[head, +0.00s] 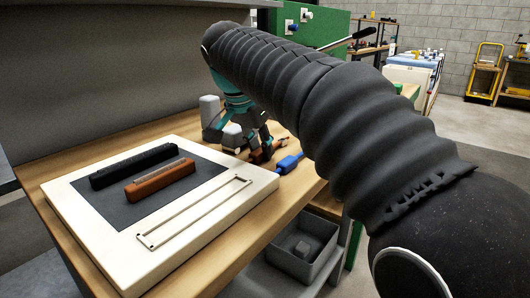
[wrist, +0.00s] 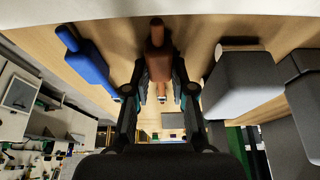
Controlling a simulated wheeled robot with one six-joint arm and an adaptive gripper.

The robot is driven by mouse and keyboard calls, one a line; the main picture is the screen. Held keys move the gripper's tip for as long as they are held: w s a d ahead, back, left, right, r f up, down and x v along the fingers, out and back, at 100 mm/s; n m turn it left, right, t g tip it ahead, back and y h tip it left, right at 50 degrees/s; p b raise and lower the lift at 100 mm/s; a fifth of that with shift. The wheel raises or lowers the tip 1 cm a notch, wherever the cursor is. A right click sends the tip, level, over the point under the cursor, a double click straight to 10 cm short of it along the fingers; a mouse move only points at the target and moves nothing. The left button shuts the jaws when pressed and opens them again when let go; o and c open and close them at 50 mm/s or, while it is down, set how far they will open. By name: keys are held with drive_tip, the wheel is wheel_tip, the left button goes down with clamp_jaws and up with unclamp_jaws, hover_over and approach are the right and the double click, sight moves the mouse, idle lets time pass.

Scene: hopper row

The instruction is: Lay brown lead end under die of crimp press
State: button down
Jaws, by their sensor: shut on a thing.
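My gripper (head: 250,138) is over the wooden table, just past the white board's far right corner. In the wrist view its two fingers (wrist: 160,80) are closed around the brown lead end (wrist: 158,50), which lies between them and points away from my wrist. The brown lead end (head: 256,156) is partly hidden by the fingers in the head view. A grey block with a rounded top (wrist: 245,80) stands to the right of the fingers in the wrist view, apart from them. I cannot tell for sure whether it belongs to the crimp press; no die is clearly visible.
A blue lead end (head: 289,163) lies near the brown one, and left of it in the wrist view (wrist: 88,62). The white board (head: 120,262) carries a black bar (head: 135,163) and a brown bar (head: 160,181). A grey bin (head: 300,248) sits below the table edge.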

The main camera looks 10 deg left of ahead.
sight(260, 150)
drive_tip(key=shift+r, duration=0.1)
drive_tip(key=shift+r, duration=0.45)
wheel_tip(260, 150, up, 4)
drive_tip(key=shift+f+p, duration=0.25)
drive_tip(key=shift+p, duration=0.4)
drive_tip(key=s+d+r, duration=0.4)
drive_tip(key=d+r, duration=0.2)
drive_tip(key=d, duration=0.4)
drive_tip(key=shift+s+d+r+b, duration=0.2)
drive_tip(key=shift+s+d+b, duration=0.1)
drive_tip(key=shift+d, duration=0.1)
drive_tip(key=c, duration=1.8)
unclamp_jaws()
clamp_jaws()
